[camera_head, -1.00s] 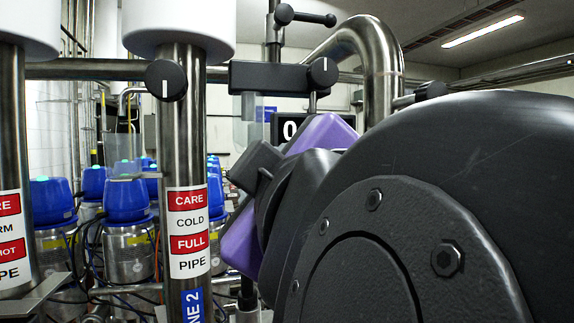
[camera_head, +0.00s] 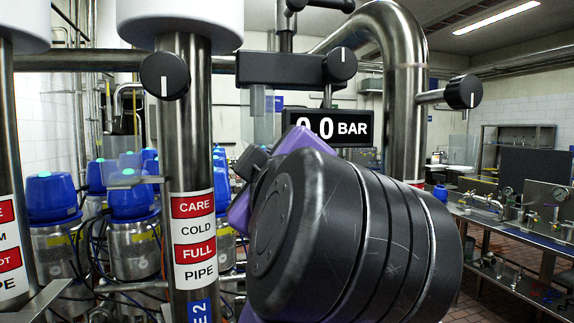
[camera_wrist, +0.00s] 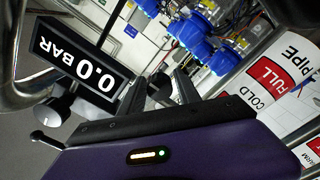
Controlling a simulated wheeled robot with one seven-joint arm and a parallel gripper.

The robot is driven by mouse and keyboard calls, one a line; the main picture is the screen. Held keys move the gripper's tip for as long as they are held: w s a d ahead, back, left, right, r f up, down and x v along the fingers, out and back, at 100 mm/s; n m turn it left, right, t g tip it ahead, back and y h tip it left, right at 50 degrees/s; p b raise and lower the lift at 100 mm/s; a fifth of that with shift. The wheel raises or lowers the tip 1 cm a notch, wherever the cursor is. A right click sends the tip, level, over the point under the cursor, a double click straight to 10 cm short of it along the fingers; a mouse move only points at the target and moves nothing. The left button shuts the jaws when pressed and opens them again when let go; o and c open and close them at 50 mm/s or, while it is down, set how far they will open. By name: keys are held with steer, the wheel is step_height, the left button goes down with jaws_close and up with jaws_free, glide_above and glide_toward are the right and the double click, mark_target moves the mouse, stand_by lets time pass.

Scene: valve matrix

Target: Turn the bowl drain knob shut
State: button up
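No label in view names the bowl drain knob, so I cannot tell which knob it is. In the head view a round black knob with a white mark (camera_head: 164,76) sits on the left pipe. A second (camera_head: 340,62) is on a black block above the display, and a third (camera_head: 463,92) is on a stub at right. Their white marks stand upright. In the wrist view a dark knob (camera_wrist: 58,108) shows beside the display. My gripper (camera_wrist: 174,88) has a purple body; its grey fingers point toward the blue-topped units, touching no knob that I can see. My arm hides much of it in the head view.
A display (camera_head: 335,128) reads 0.0 BAR. A steel pipe (camera_head: 185,130) with labels stands left of my arm, and a bent steel pipe (camera_head: 408,110) rises behind it. Blue-topped units (camera_head: 130,190) stand at left. A bench (camera_head: 525,230) is at right.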

jaws_close()
steer(key=shift+m, duration=0.4)
steer(key=m, duration=0.3)
steer(key=shift+m+p, duration=0.35)
steer(key=shift+m, duration=0.05)
steer(key=m, duration=0.4)
steer(key=shift+f, duration=0.1)
steer(key=m, duration=0.5)
steer(key=shift+m+b, duration=0.4)
steer(key=shift+m, duration=1.9)
